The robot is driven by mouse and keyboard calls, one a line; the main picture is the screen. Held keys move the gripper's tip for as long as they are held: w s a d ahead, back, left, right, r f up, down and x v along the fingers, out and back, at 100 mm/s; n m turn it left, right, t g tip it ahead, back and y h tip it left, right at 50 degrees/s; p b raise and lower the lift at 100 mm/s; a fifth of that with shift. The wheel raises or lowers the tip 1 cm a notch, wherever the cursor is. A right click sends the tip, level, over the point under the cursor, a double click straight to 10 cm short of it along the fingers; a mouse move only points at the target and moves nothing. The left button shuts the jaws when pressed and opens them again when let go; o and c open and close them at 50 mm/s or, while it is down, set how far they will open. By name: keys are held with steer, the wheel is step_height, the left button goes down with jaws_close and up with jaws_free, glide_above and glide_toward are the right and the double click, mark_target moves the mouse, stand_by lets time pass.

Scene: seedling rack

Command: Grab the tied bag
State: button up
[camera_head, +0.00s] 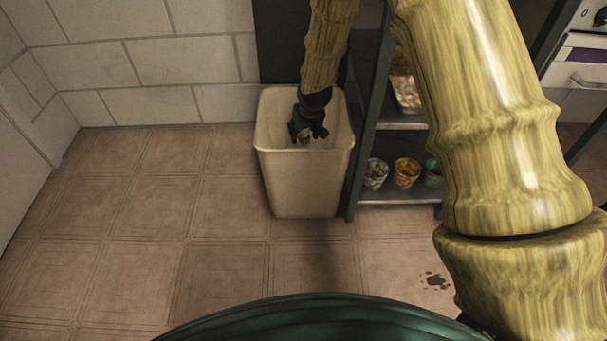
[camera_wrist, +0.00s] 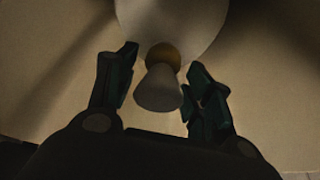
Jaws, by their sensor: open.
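The tied bag (camera_wrist: 170,22) shows in the wrist view as a pale rounded body. It has a brown tie (camera_wrist: 163,55) and a pale flared neck (camera_wrist: 159,90) on the near side of the tie. My gripper (camera_wrist: 160,72) is open, with one finger on each side of the neck and gaps between them. In the head view my gripper (camera_head: 306,135) is inside the mouth of a cream bin (camera_head: 304,185) on the floor. The bin's front wall and my gripper hide most of the bag there.
A dark shelf rack (camera_head: 400,197) stands close to the right of the bin, with several small pots (camera_head: 407,172) on its lower shelf. A tiled wall (camera_head: 150,60) is behind. The floor (camera_head: 130,220) to the left is clear. A dark stain (camera_head: 436,281) lies at the right.

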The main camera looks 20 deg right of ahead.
jaws_close()
steer(key=shift+r, duration=0.15)
stand_by(0.4)
